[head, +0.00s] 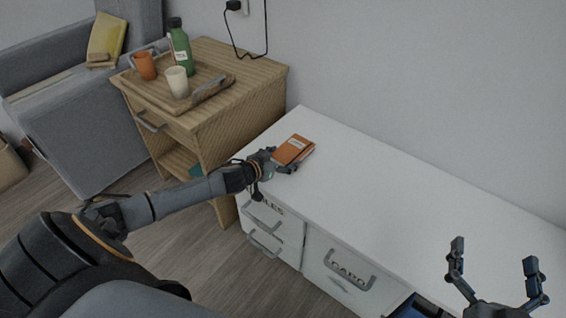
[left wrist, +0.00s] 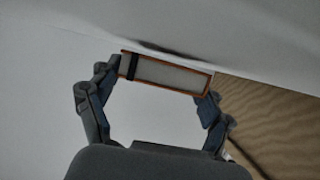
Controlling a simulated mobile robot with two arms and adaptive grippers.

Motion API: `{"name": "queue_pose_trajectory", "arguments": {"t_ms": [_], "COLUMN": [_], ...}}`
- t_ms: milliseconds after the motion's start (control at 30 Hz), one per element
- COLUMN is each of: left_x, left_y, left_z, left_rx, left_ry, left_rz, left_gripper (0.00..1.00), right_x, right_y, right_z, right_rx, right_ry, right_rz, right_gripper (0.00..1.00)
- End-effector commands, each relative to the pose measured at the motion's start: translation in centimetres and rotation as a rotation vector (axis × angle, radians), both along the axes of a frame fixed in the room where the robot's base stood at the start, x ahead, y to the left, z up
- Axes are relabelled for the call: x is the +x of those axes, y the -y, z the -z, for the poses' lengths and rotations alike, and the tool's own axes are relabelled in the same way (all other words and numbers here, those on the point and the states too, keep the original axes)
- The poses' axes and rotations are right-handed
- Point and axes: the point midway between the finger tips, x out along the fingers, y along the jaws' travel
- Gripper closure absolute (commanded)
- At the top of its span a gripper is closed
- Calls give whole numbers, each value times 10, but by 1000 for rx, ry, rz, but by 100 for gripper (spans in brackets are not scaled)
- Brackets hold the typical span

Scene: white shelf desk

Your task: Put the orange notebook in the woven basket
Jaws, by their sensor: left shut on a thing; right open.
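The orange notebook (head: 293,149) is at the far left end of the white desk top, with a pale label on its cover. My left gripper (head: 281,162) is shut on it. In the left wrist view the notebook (left wrist: 172,75) shows edge-on, pale pages and a dark band, between the two fingers of the gripper (left wrist: 158,88). I cannot tell whether it touches the desk or is just above it. My right gripper (head: 494,259) is open and empty over the desk's near right part. A tan basket-like container (head: 10,168) on the floor is cut off at the left edge.
The white desk (head: 400,190) is otherwise clear on top; its front has handled drawers, one open at lower right. A wooden cabinet (head: 245,85) beside it bears a tray with a green bottle (head: 180,47), an orange mug (head: 145,65) and a cream cup (head: 177,82). A grey sofa stands behind.

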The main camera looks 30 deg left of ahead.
Motion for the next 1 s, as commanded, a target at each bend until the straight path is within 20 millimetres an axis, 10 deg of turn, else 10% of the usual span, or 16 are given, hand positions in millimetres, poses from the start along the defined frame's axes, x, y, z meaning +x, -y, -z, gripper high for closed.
{"name": "queue_pose_trajectory", "arguments": {"t_ms": [667, 700, 767, 1000], "left_x": [0, 0, 0, 0], "left_y": [0, 0, 0, 0], "left_z": [11, 12, 11, 11], "left_rx": [-2, -1, -1, -1], "left_ry": [1, 0, 0, 0], "left_rz": [0, 0, 0, 0], "left_gripper": [57, 16, 4, 0], "right_x": [0, 0, 0, 0], "right_y": [0, 0, 0, 0], "right_z": [-2, -3, -3, -3], "right_rx": [3, 4, 4, 4], "right_ry": [11, 17, 16, 16], "right_rz": [0, 0, 0, 0], "right_gripper": [3, 3, 3, 3]}}
